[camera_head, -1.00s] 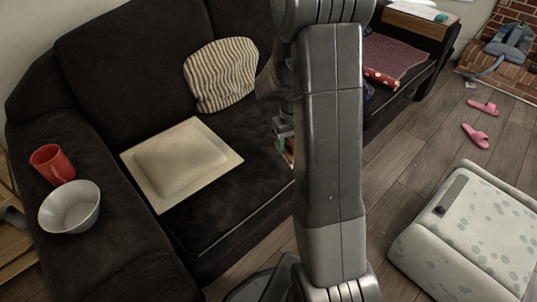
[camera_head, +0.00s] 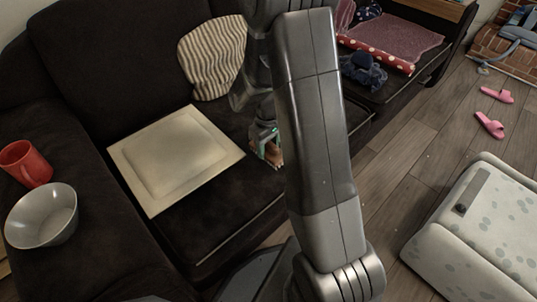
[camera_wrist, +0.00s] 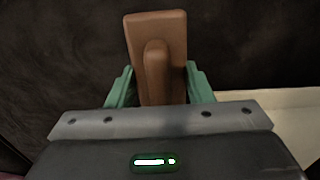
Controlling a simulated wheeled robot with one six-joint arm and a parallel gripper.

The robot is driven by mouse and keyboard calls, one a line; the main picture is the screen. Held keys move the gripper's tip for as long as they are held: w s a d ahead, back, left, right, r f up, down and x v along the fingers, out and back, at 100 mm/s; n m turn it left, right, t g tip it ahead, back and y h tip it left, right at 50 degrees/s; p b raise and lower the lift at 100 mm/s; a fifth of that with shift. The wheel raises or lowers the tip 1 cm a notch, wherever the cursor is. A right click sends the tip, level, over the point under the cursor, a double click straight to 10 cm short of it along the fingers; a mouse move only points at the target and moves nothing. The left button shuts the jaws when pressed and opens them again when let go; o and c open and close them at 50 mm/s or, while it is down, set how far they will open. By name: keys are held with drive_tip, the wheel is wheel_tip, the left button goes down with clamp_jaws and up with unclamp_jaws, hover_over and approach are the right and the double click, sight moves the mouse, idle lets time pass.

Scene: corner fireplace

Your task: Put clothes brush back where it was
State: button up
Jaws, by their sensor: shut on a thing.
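The clothes brush (camera_wrist: 157,50) is a brown wooden block with a raised handle along its middle. In the wrist view my gripper (camera_wrist: 158,82) has its green fingers on both sides of the brush and is shut on it. In the head view my gripper (camera_head: 266,136) shows partly behind my arm, with the brush (camera_head: 273,153) below its fingers over the dark sofa seat (camera_head: 222,205). I cannot tell whether the brush touches the seat. Its underside is hidden.
A cream square panel (camera_head: 178,158) lies on the seat, left of my gripper. A striped cushion (camera_head: 212,58) leans behind. A spotted white ottoman (camera_head: 480,225) and pink slippers (camera_head: 490,125) are at right.

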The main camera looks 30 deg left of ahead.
sight(268, 152)
drive_tip(key=shift+f+b, duration=0.4)
drive_tip(key=shift+f, duration=1)
drive_tip(key=shift+f, duration=0.15)
drive_tip(key=o, duration=1)
wheel_tip(268, 152, up, 12)
drive_tip(key=p, duration=0.4)
